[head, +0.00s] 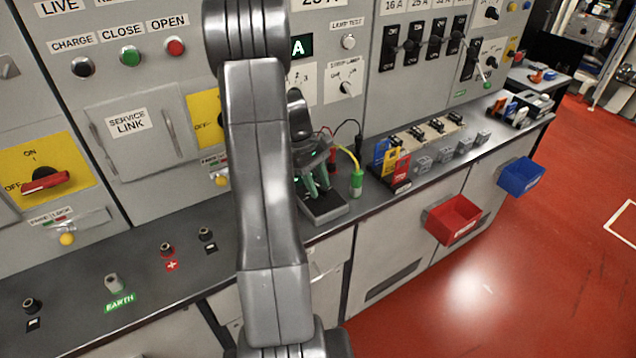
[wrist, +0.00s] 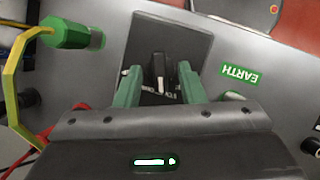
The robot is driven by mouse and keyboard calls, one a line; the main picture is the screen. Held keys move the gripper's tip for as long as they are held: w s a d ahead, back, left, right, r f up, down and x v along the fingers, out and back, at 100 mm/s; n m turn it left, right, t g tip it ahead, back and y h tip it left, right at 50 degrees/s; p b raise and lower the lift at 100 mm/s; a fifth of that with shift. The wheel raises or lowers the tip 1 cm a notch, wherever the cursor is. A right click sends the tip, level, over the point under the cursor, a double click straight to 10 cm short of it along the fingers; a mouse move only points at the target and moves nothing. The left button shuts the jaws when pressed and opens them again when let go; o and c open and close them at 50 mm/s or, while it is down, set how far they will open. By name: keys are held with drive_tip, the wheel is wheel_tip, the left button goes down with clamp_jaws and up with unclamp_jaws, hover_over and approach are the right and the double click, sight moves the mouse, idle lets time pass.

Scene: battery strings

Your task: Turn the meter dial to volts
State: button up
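The meter (head: 325,207) is a dark box on the grey bench top, partly hidden by my gripper in the head view. In the wrist view its dark face (wrist: 193,45) fills the middle, with a black dial knob (wrist: 162,70) bearing a pale mark. Small white lettering by the knob is partly covered and I cannot read it. My gripper (wrist: 160,88) points down over the meter; its two green fingers stand apart, one on each side of the knob, with gaps visible. It also shows in the head view (head: 315,187). I cannot tell which setting the knob points to.
A green-capped probe (head: 357,181) with a yellow lead stands right of the meter; it also shows in the wrist view (wrist: 75,32). Blue and red lock tags (head: 391,163) stand farther right. The EARTH label (wrist: 241,74) lies on the bench. The panel wall rises behind.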

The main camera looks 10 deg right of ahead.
drive_tip(key=b+v, duration=0.1)
drive_tip(key=v, duration=1.2)
drive_tip(key=shift+a+r, duration=0.15)
drive_tip(key=shift+r, duration=0.15)
drive_tip(key=shift+w, duration=0.1)
drive_tip(key=p+x, duration=0.1)
drive_tip(key=x, duration=1.2)
drive_tip(key=shift+f, duration=0.35)
drive_tip(key=shift+r, duration=0.1)
